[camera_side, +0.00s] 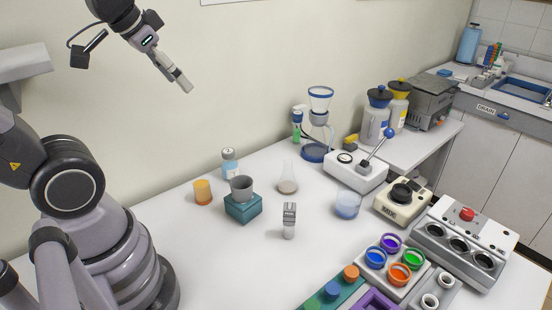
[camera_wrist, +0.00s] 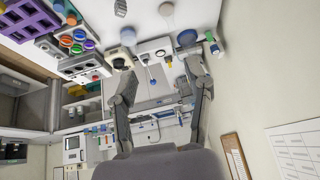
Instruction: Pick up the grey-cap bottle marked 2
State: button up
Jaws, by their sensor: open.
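A small bottle (camera_side: 229,164) with a greyish cap, pale blue body and a mark that looks like 2 stands upright on the white table near the wall, behind a grey cup. My gripper (camera_side: 187,87) is high above the table, up and left of the bottle, and touches nothing. In the wrist view my gripper (camera_wrist: 160,80) shows its two fingers spread wide with nothing between them. I cannot make out the bottle in the wrist view.
A grey cup (camera_side: 241,187) on a teal block (camera_side: 243,208) stands close in front of the bottle. An orange cup (camera_side: 203,192) is to its left and a flask (camera_side: 288,179) to its right. A grey-topped vial (camera_side: 290,222) stands nearer the front.

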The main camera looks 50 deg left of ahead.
jog(key=w+a+f+t+y, duration=0.1)
jog(key=w+a+f, duration=0.1)
jog(key=w+a, duration=0.3)
jog(key=w+a+f+y, duration=0.1)
jog(key=w+a+f, duration=0.2)
jog(key=w, duration=0.5)
jog(key=t+h, duration=0.1)
jog(key=t, duration=0.3)
send_over(223, 157)
jog(key=w+d, duration=0.1)
jog(key=w, duration=0.2)
jog(key=shift+m, duration=0.3)
notch_tip(223, 157, down, 21)
jog(key=shift+w+r, duration=0.15)
jog(key=s+f, duration=0.1)
jog(key=f, duration=0.1)
jog(key=s+f+n+t, duration=0.1)
jog(key=f, duration=0.2)
jog(key=s+a+f+t, duration=0.1)
jog(key=f, duration=0.2)
jog(key=shift+h, duration=0.3)
jog(key=shift+s+f, duration=0.15)
jog(key=shift+s, duration=0.15)
jog(key=shift+w+f, duration=0.1)
jog(key=shift+f, duration=0.05)
jog(key=shift+n, duration=0.3)
jog(key=shift+x, duration=2.3)
